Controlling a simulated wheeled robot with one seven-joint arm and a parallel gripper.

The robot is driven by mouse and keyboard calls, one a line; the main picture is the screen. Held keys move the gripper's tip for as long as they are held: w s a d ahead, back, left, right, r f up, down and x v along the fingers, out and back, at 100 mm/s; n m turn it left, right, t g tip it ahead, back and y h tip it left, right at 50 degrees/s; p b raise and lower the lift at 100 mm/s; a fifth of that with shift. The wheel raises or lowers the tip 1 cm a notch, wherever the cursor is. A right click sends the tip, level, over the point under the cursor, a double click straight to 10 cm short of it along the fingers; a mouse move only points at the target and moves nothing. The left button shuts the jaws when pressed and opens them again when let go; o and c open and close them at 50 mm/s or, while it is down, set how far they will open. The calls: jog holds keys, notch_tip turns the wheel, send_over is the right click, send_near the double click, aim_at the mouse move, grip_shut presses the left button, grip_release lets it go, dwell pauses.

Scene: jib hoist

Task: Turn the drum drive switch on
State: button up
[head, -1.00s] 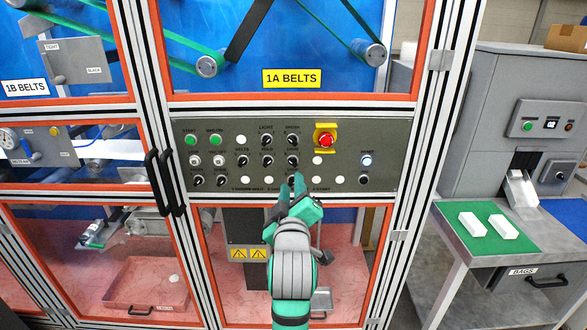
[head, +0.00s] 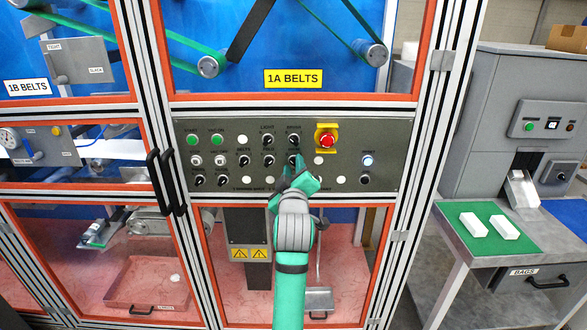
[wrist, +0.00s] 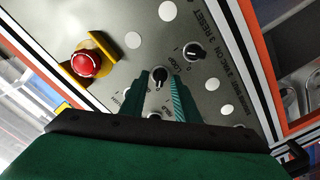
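The control panel (head: 340,182) carries rows of black rotary knobs with small labels, too small to read surely, so I cannot tell which one is the drum drive switch. My gripper (head: 299,168) is in front of the panel's middle, at the knob column below the top-row black knob (head: 293,141). In the wrist view, my gripper's (wrist: 160,88) two green fingers stand apart on either side of a black knob (wrist: 159,74). A gap shows between fingers and knob. Contact with the panel cannot be told. My gripper hides some lower controls in the head view.
A red emergency stop (head: 327,141) on a yellow plate is close by; it also shows in the wrist view (wrist: 84,65). Another black knob (wrist: 194,51) sits beside the fingers. A lit reset button (head: 367,160) is at right. Door handles (head: 160,182) project at left.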

grip_shut()
jog(key=shift+m, duration=0.3)
jog(key=m, duration=0.6)
jog(key=shift+r, duration=0.1)
jog(key=m, duration=0.5)
jog(key=shift+m, duration=0.4)
jog(key=m, duration=0.5)
jog(key=shift+d, duration=0.15)
jog(key=shift+r+m, duration=0.1)
jog(key=shift+m, duration=0.3)
